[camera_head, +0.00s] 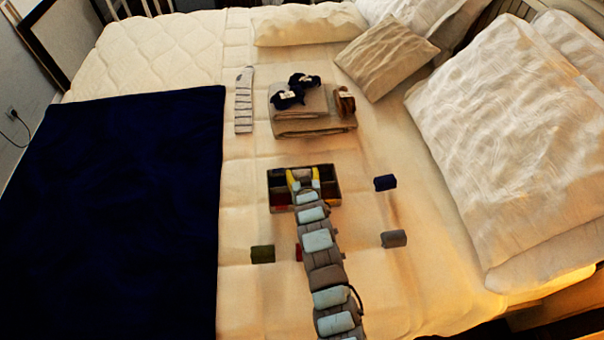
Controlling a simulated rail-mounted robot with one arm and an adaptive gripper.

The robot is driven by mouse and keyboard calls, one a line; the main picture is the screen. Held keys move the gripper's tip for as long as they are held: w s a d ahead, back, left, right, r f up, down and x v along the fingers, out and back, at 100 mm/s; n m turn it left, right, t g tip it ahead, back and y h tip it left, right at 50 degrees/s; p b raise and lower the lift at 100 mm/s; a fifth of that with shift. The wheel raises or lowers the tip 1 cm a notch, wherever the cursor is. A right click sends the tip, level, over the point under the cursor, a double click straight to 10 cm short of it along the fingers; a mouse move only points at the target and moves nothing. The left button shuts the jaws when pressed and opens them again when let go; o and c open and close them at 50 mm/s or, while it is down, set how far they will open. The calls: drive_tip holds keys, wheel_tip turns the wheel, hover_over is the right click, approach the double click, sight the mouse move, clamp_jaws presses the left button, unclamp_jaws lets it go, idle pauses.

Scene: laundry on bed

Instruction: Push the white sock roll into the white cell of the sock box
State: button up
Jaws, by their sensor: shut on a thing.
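The sock box (304,166) is a dark box with several cells, standing on the bed in the middle of the view. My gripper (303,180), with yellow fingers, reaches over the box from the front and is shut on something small. What it holds is mostly hidden between the fingers and behind my arm; I take it to be the white sock roll, as no white roll shows elsewhere. I cannot tell how deep it sits, and the white cell cannot be made out.
An olive roll (262,254), a navy roll (385,182) and a grey roll (394,238) lie around the box. A red roll (299,253) is partly behind my arm. Folded towels (310,127) with bundled socks lie behind. A navy blanket (120,220) covers the left.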

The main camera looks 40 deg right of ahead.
drive_tip(key=o, duration=1)
drive_tip(key=shift+v, duration=3.75)
drive_tip(key=shift+r, duration=0.1)
